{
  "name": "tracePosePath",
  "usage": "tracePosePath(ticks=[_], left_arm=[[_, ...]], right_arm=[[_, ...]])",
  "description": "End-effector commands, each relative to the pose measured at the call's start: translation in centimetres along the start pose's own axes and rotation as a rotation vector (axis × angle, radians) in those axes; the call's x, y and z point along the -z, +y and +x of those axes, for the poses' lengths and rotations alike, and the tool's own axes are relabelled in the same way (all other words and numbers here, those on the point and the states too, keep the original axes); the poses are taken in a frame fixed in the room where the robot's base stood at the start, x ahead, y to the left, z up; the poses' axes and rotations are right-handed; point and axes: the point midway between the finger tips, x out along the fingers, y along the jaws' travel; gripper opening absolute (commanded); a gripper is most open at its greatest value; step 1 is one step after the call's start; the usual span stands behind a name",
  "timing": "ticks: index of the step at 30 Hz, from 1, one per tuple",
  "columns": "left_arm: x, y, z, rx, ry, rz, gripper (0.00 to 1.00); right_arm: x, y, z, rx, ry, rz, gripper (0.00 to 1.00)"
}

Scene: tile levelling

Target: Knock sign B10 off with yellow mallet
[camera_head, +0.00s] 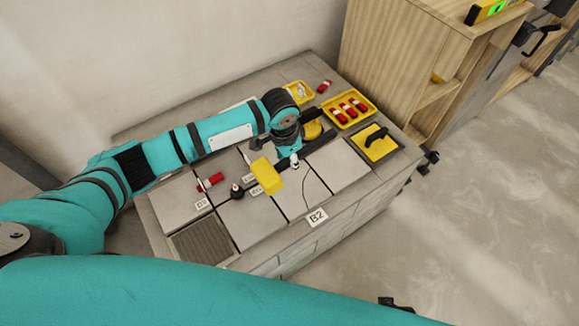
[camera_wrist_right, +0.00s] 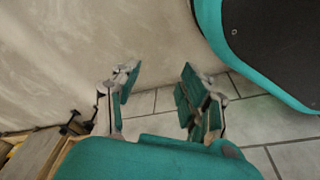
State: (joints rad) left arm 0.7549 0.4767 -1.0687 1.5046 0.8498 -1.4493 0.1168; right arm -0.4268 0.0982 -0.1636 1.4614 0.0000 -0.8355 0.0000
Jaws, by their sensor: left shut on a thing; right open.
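My left gripper (camera_head: 292,150) is over the tiled bench, shut on the yellow mallet. The mallet's yellow block head (camera_head: 266,175) sits just left of and below the gripper, over the tiles; its grip is mostly hidden. Small white signs stand on the tiles: one beside the mallet head (camera_head: 256,191) is partly hidden and too small to read surely, so I cannot tell whether it is B10. Sign B2 (camera_head: 317,217) is at the bench's front edge. My right gripper (camera_wrist_right: 160,100) shows in the right wrist view, open and empty, away from the bench.
A red-handled piece (camera_head: 210,181) and a dark knob (camera_head: 237,191) are on the tiles left of the mallet. A yellow tray (camera_head: 371,119) with red pieces and a yellow float (camera_head: 381,150) with a black handle are at right. A wooden cabinet (camera_head: 395,50) stands behind.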

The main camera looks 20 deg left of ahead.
Motion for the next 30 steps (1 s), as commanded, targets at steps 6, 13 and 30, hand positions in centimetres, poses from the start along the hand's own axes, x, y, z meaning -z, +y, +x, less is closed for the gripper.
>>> tracePosePath(ticks=[6, 13, 30], left_arm=[[0.1, 0.0, 0.2, 0.0, 0.002, 0.003, 0.0], [0.0, 0.0, 0.7, 0.0, 0.002, 0.002, 0.0], [-0.1, 0.0, 1.8, -0.001, 0.002, 0.001, 0.0]], right_arm=[[0.9, 0.1, -0.8, -0.001, 0.009, 0.001, 0.44], [2.2, 0.1, -2.2, -0.002, 0.019, 0.003, 0.44], [4.8, 0.4, -6.5, -0.006, 0.045, 0.008, 0.44]])
